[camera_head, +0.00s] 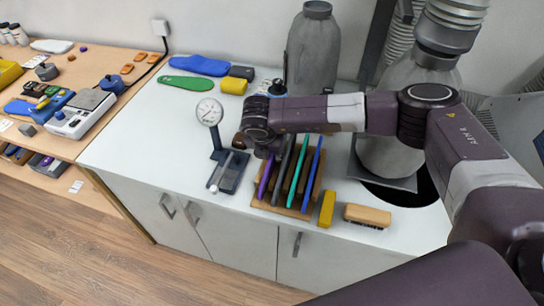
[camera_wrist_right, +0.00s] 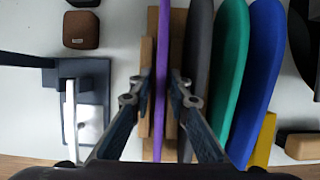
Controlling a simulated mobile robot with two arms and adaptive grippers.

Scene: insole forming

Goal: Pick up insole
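A wooden rack (camera_head: 290,211) on the white counter holds several upright insoles: a purple insole (camera_head: 265,180) at the left, then dark grey (camera_head: 283,172), green (camera_head: 297,172) and blue (camera_head: 313,172) ones. My right gripper (camera_head: 268,152) is above the left end of the rack and partly hides the purple insole's top. In the right wrist view, my right gripper's fingertips (camera_wrist_right: 162,76) are on either side of the purple insole (camera_wrist_right: 162,50), very close to it. I cannot tell if both touch it. The insole is still among the others in the rack. My left gripper is not in view.
A dial gauge (camera_head: 210,112) on its stand is just left of the rack. A yellow block (camera_head: 327,209) and a tan block (camera_head: 367,215) lie to the right. Flat blue (camera_head: 199,65) and green (camera_head: 186,83) insoles lie at the back. The counter's left part is clear.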

